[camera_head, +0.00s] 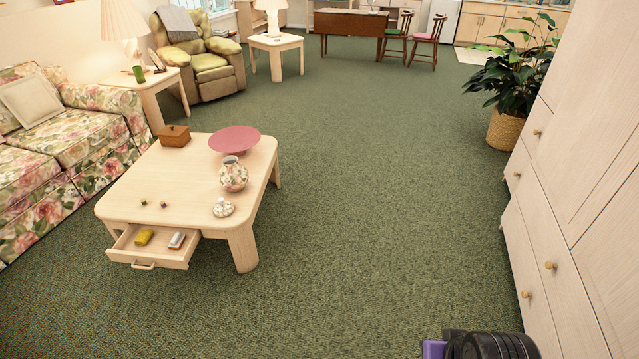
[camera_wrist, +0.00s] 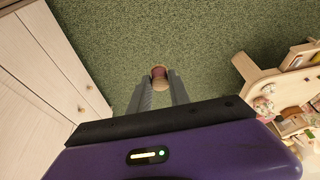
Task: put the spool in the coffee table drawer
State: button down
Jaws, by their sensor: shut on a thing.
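The spool (camera_wrist: 159,76), reddish-pink with tan ends, is between the fingertips of my gripper (camera_wrist: 160,80) in the wrist view, held over green carpet. My gripper is shut on it. The coffee table (camera_head: 122,209) is pale wood and stands at left in the head view; part of it shows at the right of the wrist view (camera_wrist: 262,82). Its drawer (camera_head: 124,253) is pulled open at the near side.
On the tabletop are a pink bowl (camera_head: 234,139), a floral vase (camera_head: 233,175), a lidded piece (camera_head: 223,208), a wooden box (camera_head: 174,136) and two tiny objects. A floral sofa (camera_head: 60,150) stands left. Pale cabinets (camera_head: 545,235) line the right. Open carpet lies between.

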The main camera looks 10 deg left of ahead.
aim_at(165, 245)
jog(key=i+u, duration=0.45)
jog(key=i, duration=0.4)
jog(key=i+l+u, duration=0.15)
jog(key=i+u, duration=0.3)
jog(key=i, duration=0.45)
jog(key=i+u, duration=0.4)
jog(key=i+l+u, duration=0.15)
jog(key=i+u, duration=0.3)
jog(key=i+l+u, duration=0.8)
jog(key=i+j, duration=0.05)
